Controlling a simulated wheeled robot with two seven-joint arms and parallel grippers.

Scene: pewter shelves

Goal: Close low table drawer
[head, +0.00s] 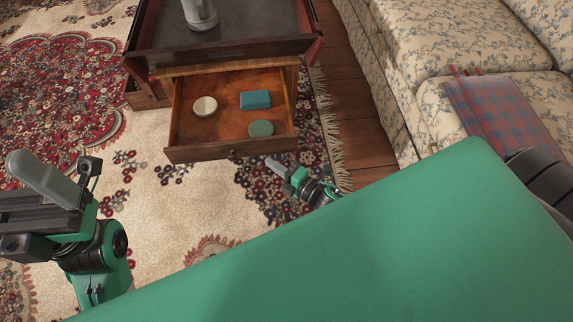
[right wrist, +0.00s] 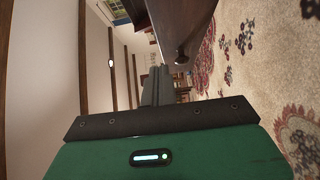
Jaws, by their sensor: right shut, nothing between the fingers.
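The low table (head: 222,52) is dark wood, and its drawer (head: 205,152) is pulled open toward me in the head view. The drawer holds a white round thing (head: 205,106), a blue block (head: 255,99) and a green round thing (head: 261,128). My right gripper (head: 274,163) is shut and empty, just in front of the right part of the drawer front. In the right wrist view, the shut fingers (right wrist: 156,85) are beside the dark drawer front (right wrist: 180,25) with its knob (right wrist: 181,56). I cannot tell if they touch it. My left gripper (head: 45,180) is at the left, away from the drawer; its jaw opening is unclear.
A grey object (head: 200,14) stands on the table top. A flowered sofa (head: 430,50) with a plaid cloth (head: 508,112) is at the right. A patterned rug (head: 150,225) lies under the table. My green body covers the lower right.

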